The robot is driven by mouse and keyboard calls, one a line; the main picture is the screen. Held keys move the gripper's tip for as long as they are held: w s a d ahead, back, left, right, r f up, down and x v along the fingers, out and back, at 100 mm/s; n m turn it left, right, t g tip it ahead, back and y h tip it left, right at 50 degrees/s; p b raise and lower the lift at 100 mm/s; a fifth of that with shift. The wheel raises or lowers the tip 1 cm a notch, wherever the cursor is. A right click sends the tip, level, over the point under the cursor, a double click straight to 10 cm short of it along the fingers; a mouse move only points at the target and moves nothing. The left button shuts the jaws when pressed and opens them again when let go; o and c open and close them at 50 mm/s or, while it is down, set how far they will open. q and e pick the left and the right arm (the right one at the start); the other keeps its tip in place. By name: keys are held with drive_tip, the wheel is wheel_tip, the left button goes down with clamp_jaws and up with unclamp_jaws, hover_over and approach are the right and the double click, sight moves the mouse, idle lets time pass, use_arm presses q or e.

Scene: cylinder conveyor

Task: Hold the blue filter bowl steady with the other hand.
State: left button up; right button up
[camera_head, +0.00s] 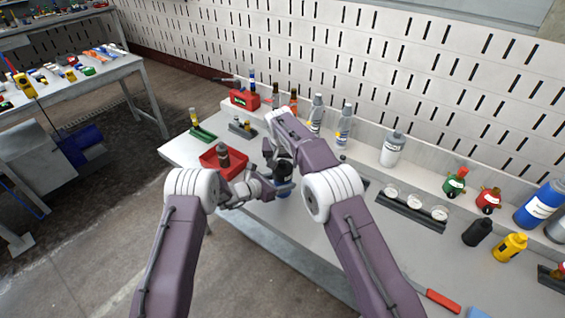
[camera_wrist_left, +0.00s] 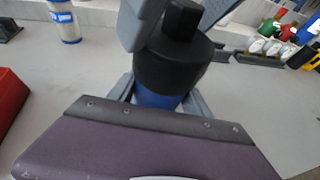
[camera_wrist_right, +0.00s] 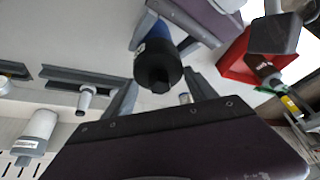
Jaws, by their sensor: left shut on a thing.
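The blue filter bowl (camera_head: 284,191) is upright near the front edge of the workbench, with a black top (camera_head: 284,170) on it. My left gripper (camera_head: 270,187) is shut on the bowl from the side; in the left wrist view the blue wall (camera_wrist_left: 158,98) shows between its fingers, under the wide black top (camera_wrist_left: 172,65). My right gripper (camera_wrist_right: 163,85) is above, its fingers apart on both sides of the black top (camera_wrist_right: 158,70), with gaps visible. The bowl's lower part is mostly hidden by my arms.
A red tray (camera_head: 210,164) with a dark bottle stands left of the grippers. A white cartridge with blue ends (camera_wrist_left: 65,20) stands nearby. Bottles (camera_head: 343,126) line the back, and a gauge rack (camera_head: 411,212) is at right.

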drive_tip(key=o, duration=0.3)
drive_tip(key=shift+o, duration=0.2)
drive_tip(key=shift+r, duration=1.25)
drive_tip(key=n+y, duration=0.1)
drive_tip(key=n, duration=0.2)
drive_tip(key=n+y, duration=0.1)
drive_tip(key=n, duration=0.2)
drive_tip(key=shift+f, duration=1.25)
